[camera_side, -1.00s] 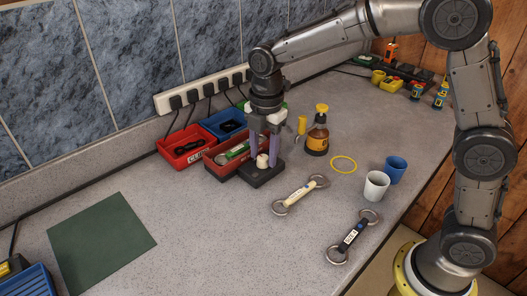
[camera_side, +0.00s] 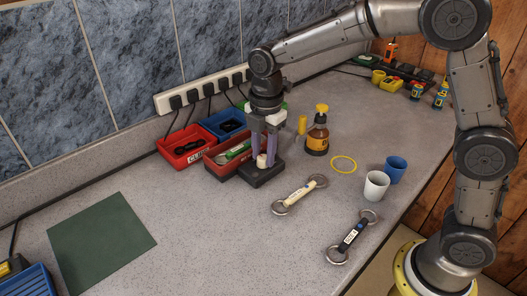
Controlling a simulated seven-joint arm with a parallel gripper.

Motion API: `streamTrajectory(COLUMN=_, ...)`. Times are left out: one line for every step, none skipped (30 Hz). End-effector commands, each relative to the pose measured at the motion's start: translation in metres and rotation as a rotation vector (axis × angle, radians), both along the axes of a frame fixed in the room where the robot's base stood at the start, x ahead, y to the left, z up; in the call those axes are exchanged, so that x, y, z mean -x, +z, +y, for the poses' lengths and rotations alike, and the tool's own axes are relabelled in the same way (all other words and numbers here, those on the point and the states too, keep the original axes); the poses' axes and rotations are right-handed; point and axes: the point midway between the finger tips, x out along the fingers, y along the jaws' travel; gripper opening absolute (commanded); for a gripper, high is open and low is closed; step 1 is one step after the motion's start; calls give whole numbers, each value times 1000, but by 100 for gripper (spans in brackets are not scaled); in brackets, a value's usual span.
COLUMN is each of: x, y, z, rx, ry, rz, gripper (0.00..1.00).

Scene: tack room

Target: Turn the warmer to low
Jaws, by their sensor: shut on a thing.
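The warmer (camera_side: 262,177) is a small dark box on the grey counter, with a cream knob (camera_side: 262,161) on its top. My gripper (camera_side: 265,158) points straight down over the warmer, and its purple fingers are shut on the knob. The fingers hide part of the knob, and I cannot read any mark showing its setting.
Red (camera_side: 183,152) and blue (camera_side: 221,123) bins stand left of and behind the warmer, close to a power strip (camera_side: 205,90). An amber bottle (camera_side: 317,139) stands to the right.

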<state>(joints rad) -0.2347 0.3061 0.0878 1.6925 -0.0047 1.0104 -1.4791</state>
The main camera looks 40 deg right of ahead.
Motion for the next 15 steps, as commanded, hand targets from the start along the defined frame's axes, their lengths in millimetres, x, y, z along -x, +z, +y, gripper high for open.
streamTrajectory(x=0, y=1, z=0, rx=0, ry=-22, rz=0, gripper=0)
streamTrajectory(x=0, y=1, z=0, rx=0, ry=-38, rz=0, gripper=0)
streamTrajectory(x=0, y=1, z=0, rx=0, ry=-61, rz=0, gripper=0)
streamTrajectory(x=0, y=1, z=0, rx=0, ry=-82, rz=0, gripper=0)
streamTrajectory(x=0, y=1, z=0, rx=-1, ry=-103, rz=0, gripper=0)
streamTrajectory(x=0, y=1, z=0, rx=0, ry=-134, rz=0, gripper=0)
streamTrajectory(x=0, y=1, z=0, rx=0, ry=-158, rz=0, gripper=0)
streamTrajectory(x=0, y=1, z=0, rx=0, ry=-184, rz=0, gripper=0)
streamTrajectory(x=0, y=1, z=1, rx=0, ry=-219, rz=0, gripper=0)
streamTrajectory(x=0, y=1, z=1, rx=0, ry=-247, rz=0, gripper=0)
streamTrajectory(x=0, y=1, z=1, rx=0, ry=-275, rz=0, gripper=0)
streamTrajectory(x=0, y=1, z=1, rx=0, ry=-314, rz=-1, gripper=0)
streamTrajectory(x=0, y=2, z=1, rx=-1, ry=-342, rz=-2, gripper=0)
streamTrajectory(x=0, y=2, z=1, rx=-1, ry=-370, rz=-2, gripper=0)
streamTrajectory(x=0, y=2, z=1, rx=-1, ry=-409, rz=-2, gripper=0)
